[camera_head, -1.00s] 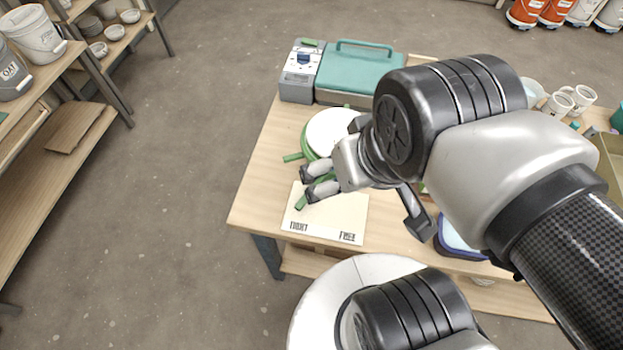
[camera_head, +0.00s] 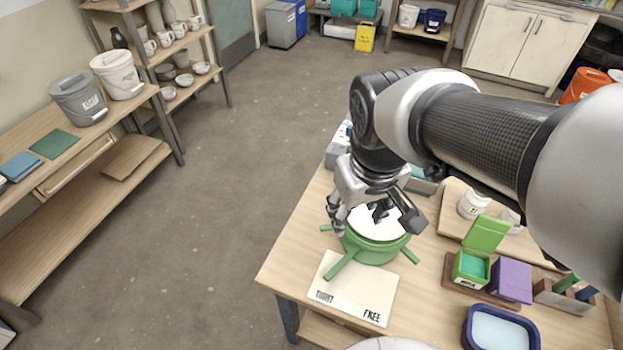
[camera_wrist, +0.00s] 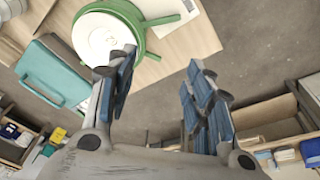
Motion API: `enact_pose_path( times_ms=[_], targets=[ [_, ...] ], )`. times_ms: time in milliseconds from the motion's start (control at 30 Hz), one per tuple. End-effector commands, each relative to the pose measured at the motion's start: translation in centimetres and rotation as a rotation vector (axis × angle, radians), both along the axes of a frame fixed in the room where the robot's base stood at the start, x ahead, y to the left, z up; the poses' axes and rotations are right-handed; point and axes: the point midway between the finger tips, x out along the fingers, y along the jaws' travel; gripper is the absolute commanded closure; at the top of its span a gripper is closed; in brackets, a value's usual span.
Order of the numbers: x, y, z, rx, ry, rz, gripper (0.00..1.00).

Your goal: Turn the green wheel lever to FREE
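The green wheel (camera_head: 376,250) has a white round top (camera_head: 385,226) and several spoke levers; it stands on the wooden table and also shows at the upper left of the wrist view (camera_wrist: 132,14). One long lever (camera_head: 341,264) reaches toward the front left over a cream card (camera_head: 345,292). The card is marked TIGHT at left and FREE at right; the lever's tip lies nearer TIGHT. My gripper (camera_head: 356,213) is above the wheel's back left side, partly covering it. In the wrist view my gripper (camera_wrist: 163,68) is open, with nothing between its blue-padded fingers.
Right of the wheel are an open green box (camera_head: 472,266), a purple box (camera_head: 511,280) and a blue tub (camera_head: 500,330). White cups (camera_head: 473,205) stand behind on a board. A teal-lidded case (camera_wrist: 52,72) lies beside the wheel. Floor left of the table is clear.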

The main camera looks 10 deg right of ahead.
Motion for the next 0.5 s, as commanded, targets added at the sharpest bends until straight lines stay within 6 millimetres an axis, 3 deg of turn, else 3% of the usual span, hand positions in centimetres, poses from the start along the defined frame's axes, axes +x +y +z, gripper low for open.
enact_pose_path(
  times_ms=[267, 500],
  targets=[
    [6.0, 2.6, -3.2, -0.047, 0.142, 0.139, 0.74],
    [9.7, 5.1, -8.5, -0.085, 0.258, 0.259, 0.90]
  ],
)
